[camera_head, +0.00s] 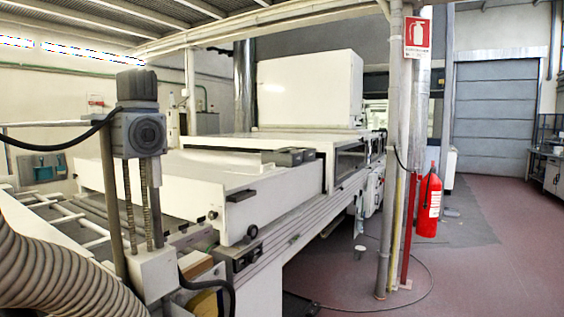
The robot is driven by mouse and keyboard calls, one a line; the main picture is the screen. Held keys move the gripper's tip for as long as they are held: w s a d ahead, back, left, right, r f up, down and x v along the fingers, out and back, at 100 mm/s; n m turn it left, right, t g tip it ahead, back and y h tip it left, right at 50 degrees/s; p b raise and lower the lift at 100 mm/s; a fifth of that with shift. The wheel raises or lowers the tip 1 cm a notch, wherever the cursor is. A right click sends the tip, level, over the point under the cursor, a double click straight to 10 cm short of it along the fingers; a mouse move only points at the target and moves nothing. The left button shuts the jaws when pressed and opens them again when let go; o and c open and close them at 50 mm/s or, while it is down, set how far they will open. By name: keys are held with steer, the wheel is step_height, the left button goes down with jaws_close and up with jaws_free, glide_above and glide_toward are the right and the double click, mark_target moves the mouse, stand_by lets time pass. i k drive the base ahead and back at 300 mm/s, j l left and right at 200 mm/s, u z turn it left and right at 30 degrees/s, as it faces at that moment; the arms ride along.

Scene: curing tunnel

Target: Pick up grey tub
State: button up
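I cannot make out a grey tub for certain in the head view. A small pale object (359,252) shows near the floor beside the machine, too small to tell what it is. My gripper is not in view.
A long white curing machine (250,190) fills the left and middle. A ribbed hose (55,270) and a grey motor unit (138,133) stand close at left. A pole (390,200) and a red fire extinguisher (429,203) stand right of the machine. The reddish floor (490,260) at right is clear.

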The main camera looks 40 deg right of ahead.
mark_target(281, 157)
steer(key=i+l+z, duration=0.15)
steer(key=z, duration=0.45)
steer(key=i+l+z, duration=0.15)
steer(key=i+z, duration=0.2)
steer(key=i, duration=0.3)
steer(key=i+z, duration=0.35)
steer(key=i, duration=0.3)
